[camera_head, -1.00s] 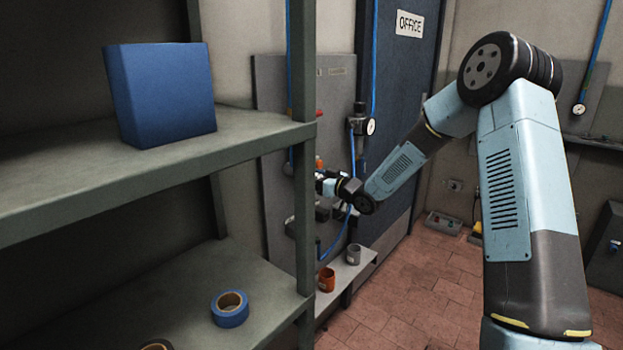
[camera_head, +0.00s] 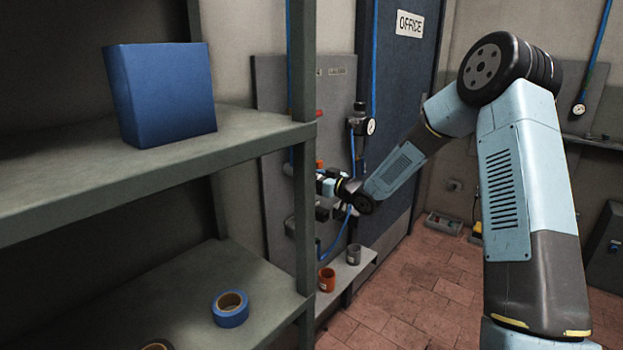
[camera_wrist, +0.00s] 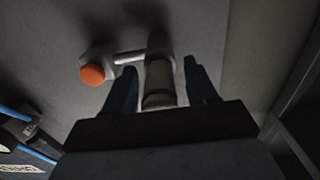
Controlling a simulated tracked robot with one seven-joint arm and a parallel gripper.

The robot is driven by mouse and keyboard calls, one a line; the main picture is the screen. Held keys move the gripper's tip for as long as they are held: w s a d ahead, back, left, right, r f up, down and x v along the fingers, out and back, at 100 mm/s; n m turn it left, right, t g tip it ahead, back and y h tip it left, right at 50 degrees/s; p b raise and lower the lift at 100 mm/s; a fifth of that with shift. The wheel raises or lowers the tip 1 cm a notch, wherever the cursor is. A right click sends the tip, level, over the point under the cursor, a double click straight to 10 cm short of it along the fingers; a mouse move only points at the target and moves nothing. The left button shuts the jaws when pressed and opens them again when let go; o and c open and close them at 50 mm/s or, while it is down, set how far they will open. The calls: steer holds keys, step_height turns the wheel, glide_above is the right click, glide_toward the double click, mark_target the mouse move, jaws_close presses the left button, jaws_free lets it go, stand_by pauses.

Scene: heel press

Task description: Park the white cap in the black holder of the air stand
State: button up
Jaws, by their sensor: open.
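In the wrist view, a pale cylinder (camera_wrist: 159,77) with a dark band near its close end stands between my gripper's two dark fingers (camera_wrist: 161,88). It looks like the white cap, but the dim light leaves this unsure. The fingers are apart, with a gap showing on each side of the cylinder. In the head view, my gripper (camera_head: 325,186) is small, at the grey panel (camera_head: 273,110) of the air stand, partly behind the shelf post. I cannot pick out the black holder for certain; dark blocks (camera_head: 322,213) sit just below my gripper.
An orange knob (camera_wrist: 92,74) is left of the fingers, beside a pale rod. A gauge (camera_head: 370,127) and blue hose hang right of the panel. A low ledge holds an orange cup (camera_head: 326,279) and a grey cup (camera_head: 353,254). The shelf post (camera_head: 304,180) stands in front.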

jaws_close()
stand_by(0.4)
steer(key=shift+d, duration=0.15)
steer(key=shift+v, duration=2.9)
steer(key=shift+s+d, duration=0.1)
steer(key=shift+d, duration=0.1)
steer(key=w+d+f, duration=0.3)
steer(key=w+f, duration=0.1)
steer(key=f, duration=0.4)
steer(key=w+d+f, duration=0.3)
steer(key=f, duration=0.5)
steer(key=w+d+f, duration=0.3)
steer(key=w+f, duration=0.1)
steer(key=f, duration=0.4)
steer(key=shift+w, duration=0.35)
stand_by(1.3)
